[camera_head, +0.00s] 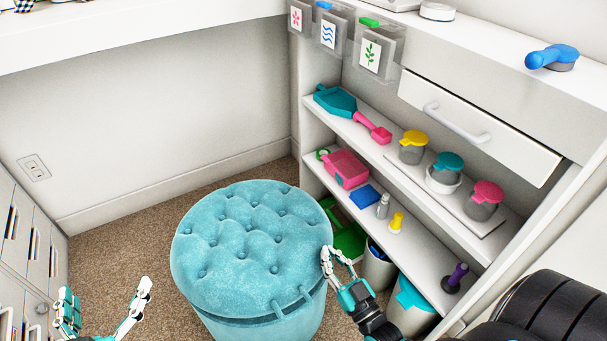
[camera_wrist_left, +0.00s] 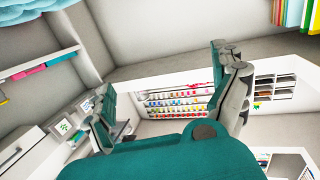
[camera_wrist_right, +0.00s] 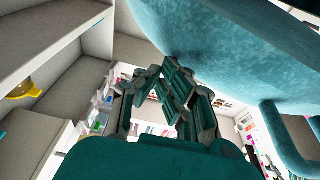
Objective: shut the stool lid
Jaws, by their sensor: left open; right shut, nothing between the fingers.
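The round teal tufted stool lid (camera_head: 245,235) sits over the teal stool body (camera_head: 285,333) on the carpet. A dark line shows between them at the front; I cannot tell whether the lid is fully down. Strap loops (camera_head: 290,303) hang at the lid's front right edge. My right gripper (camera_head: 338,262) is shut and empty, beside the lid's right edge; I cannot tell if it touches. In the right wrist view its fingers (camera_wrist_right: 170,85) are close beside the teal lid (camera_wrist_right: 240,45). My left gripper (camera_head: 108,308) is open and empty, left of the stool and apart from it.
A shelf unit (camera_head: 425,215) with toys and jars stands to the right. Drawers (camera_head: 22,235) line the left side. Carpet (camera_head: 130,235) is clear left of the stool.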

